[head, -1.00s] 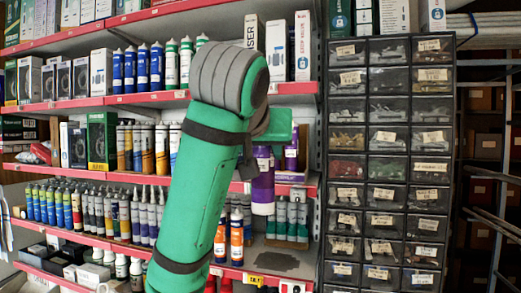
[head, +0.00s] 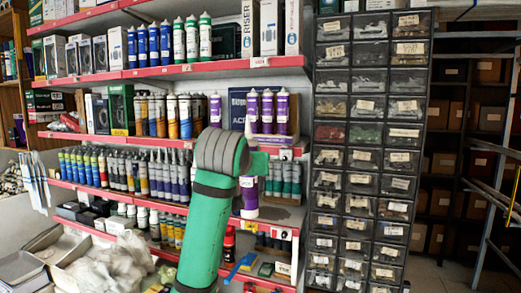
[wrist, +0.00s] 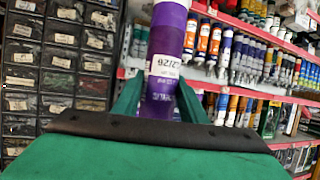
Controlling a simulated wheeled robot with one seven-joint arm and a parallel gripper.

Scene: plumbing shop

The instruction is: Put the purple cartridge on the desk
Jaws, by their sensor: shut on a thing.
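The purple cartridge (head: 249,192) is in my gripper (head: 258,165), in front of the shelves in the head view. It points downward there, and my arm hides part of it. In the wrist view the purple cartridge (wrist: 167,45) stands between the two green fingers of my gripper (wrist: 160,100), with a white label facing the camera. The fingers are shut on it. No desk can be clearly made out; trays and white bags at the lower left hide what bears them.
Red-edged shelves (head: 225,70) full of tubes and boxes stand behind my arm, with more purple cartridges (head: 267,108) on one of them. A black drawer cabinet (head: 368,150) stands to the right. White bags (head: 110,262) and a tray (head: 20,268) lie at the lower left. Some floor shows at the right.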

